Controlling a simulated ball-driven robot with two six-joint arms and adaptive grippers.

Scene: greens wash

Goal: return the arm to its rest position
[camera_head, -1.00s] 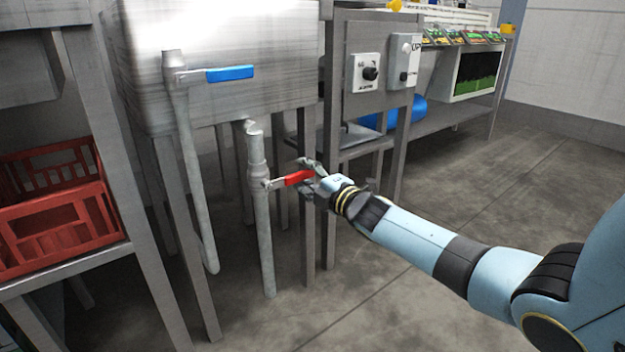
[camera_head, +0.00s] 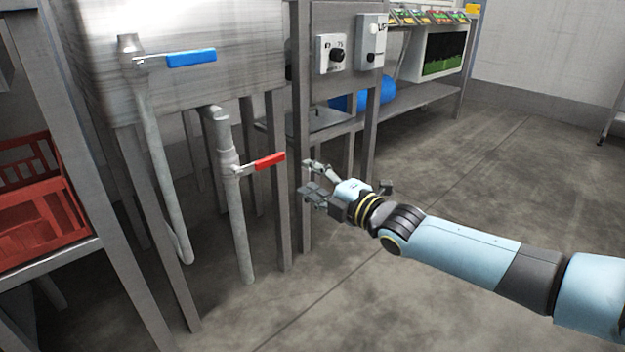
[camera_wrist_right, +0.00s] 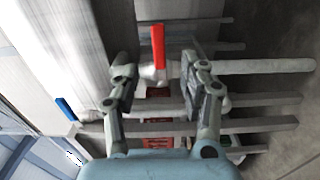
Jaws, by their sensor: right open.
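My right gripper (camera_head: 312,181) is open and empty in the head view, to the right of the red valve handle (camera_head: 269,160) and apart from it. In the right wrist view its two fingers (camera_wrist_right: 157,88) are spread, and the red handle (camera_wrist_right: 158,46) shows beyond and between them. My right arm (camera_head: 455,250) reaches in from the right edge. The red handle points right from its vertical drain pipe (camera_head: 238,225). My left gripper is not in view.
A steel sink (camera_head: 190,50) stands on metal legs, with a blue-handled valve (camera_head: 190,58) at its left. A red crate (camera_head: 40,215) sits on a shelf at the left. Control boxes (camera_head: 332,54) are mounted behind my gripper. The floor at the right is clear.

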